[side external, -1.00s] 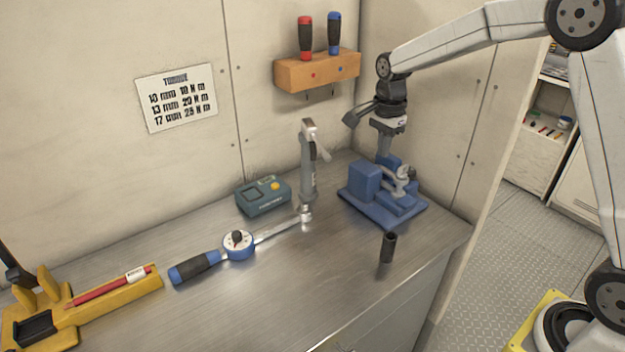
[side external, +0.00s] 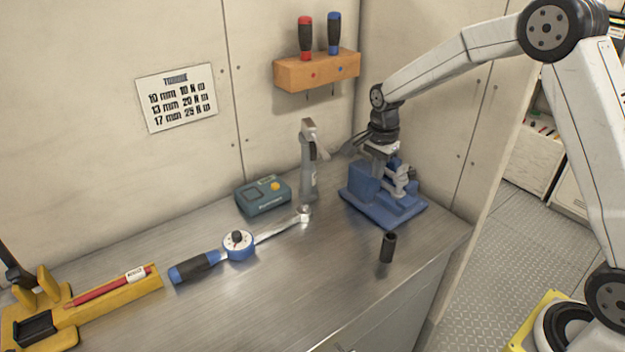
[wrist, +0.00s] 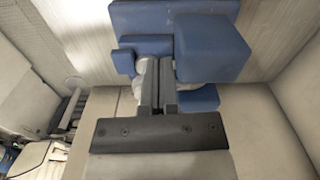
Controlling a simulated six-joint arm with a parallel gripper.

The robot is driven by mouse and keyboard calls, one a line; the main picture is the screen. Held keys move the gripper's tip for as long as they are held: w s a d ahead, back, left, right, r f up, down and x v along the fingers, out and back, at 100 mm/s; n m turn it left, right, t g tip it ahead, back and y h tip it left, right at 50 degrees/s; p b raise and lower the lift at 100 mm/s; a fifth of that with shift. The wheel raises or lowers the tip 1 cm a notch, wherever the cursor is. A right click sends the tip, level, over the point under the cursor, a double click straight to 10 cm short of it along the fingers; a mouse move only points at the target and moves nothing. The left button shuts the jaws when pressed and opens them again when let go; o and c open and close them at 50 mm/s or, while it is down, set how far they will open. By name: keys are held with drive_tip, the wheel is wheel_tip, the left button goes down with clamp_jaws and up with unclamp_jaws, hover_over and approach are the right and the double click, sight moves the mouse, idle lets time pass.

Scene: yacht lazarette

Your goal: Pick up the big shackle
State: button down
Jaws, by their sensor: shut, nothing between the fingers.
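I cannot make out a big shackle in either view. My gripper (side external: 379,168) is low over the blue vise (side external: 384,211) at the right end of the bench, its fingertips partly hidden by the vise. A grey metal fitting (side external: 402,181) sits at the vise's right side. In the wrist view my gripper's two fingers (wrist: 157,68) are together with nothing between them. They point at the blue vise (wrist: 212,48), and a pale rounded piece shows partly behind them; whether they touch anything is unclear.
A grey upright tool (side external: 308,165), a teal box (side external: 263,196) and a torque wrench (side external: 238,245) lie left of the vise. A black socket (side external: 388,247) stands in front. A yellow holder (side external: 120,297) is at far left. A wooden rack (side external: 317,71) hangs above. The front middle bench is clear.

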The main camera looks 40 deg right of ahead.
sight(391, 173)
wheel_tip(391, 173, down, 4)
drive_tip(key=shift+d, duration=0.15)
drive_tip(key=shift+d+r, duration=0.1)
drive_tip(key=shift+d, duration=1)
drive_tip(key=shift+w+d, duration=0.15)
drive_tip(key=shift+d, duration=0.65)
drive_tip(key=shift+w+d, duration=0.1)
drive_tip(key=shift+d, duration=0.75)
